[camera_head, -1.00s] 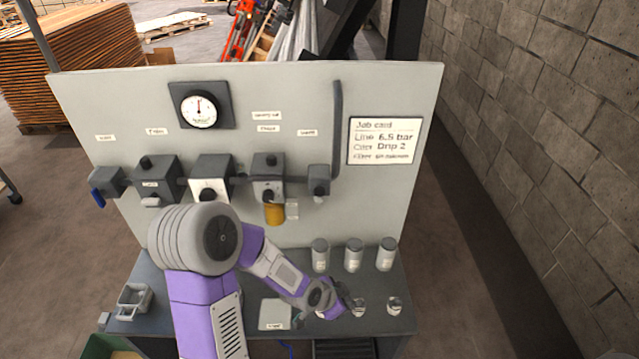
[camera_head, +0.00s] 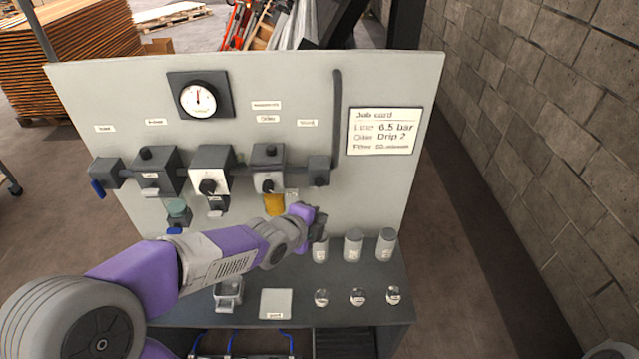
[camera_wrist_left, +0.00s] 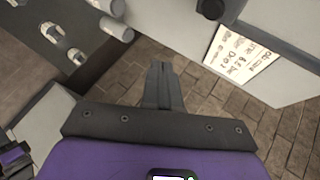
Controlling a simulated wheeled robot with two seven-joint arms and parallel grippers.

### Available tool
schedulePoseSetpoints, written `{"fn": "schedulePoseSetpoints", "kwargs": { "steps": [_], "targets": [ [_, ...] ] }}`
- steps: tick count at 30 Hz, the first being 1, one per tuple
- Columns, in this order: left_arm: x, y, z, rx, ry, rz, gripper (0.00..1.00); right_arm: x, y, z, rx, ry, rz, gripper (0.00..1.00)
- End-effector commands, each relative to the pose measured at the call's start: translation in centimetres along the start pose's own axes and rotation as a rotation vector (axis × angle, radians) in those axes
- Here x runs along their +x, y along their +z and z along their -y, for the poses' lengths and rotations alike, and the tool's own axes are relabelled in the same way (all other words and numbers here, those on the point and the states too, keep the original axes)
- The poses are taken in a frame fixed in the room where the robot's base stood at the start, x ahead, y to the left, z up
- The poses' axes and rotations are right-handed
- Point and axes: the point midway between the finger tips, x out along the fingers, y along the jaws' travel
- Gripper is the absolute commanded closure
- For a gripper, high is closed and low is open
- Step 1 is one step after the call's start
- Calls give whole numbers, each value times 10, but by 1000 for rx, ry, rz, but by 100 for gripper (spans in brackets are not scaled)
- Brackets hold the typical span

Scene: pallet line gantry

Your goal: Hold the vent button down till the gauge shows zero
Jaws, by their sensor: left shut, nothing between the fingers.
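The round white gauge (camera_head: 198,99) is at the upper left of the grey panel (camera_head: 400,200); its needle points about straight up. A row of dark blocks runs below it. The rightmost block (camera_head: 319,166) has a dark round knob or button (camera_head: 320,181) low on its front. The labels are too blurred to tell which part is the vent button. My left gripper (camera_head: 318,225) is shut and empty, below that block and in front of the panel, apart from the button. Its closed fingers (camera_wrist_left: 160,85) show in the left wrist view. My right gripper is out of view.
Three small clear cups (camera_head: 358,297) and a pale square pad (camera_head: 275,303) lie in front. A job card (camera_head: 384,131) is on the panel. A block wall (camera_head: 560,120) stands right.

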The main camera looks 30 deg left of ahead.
Motion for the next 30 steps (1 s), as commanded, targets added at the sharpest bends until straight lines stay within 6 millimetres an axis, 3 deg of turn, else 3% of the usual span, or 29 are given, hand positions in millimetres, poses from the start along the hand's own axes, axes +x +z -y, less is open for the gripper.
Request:
{"fn": "schedulePoseSetpoints", "kwargs": {
  "steps": [15,21,30],
  "targets": [
    [42,32,34,-3,3,1,100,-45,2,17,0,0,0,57],
    [56,41,42,-1,1,1,100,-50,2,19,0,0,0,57],
    [60,44,44,-2,0,1,100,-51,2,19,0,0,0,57]
  ]
}}
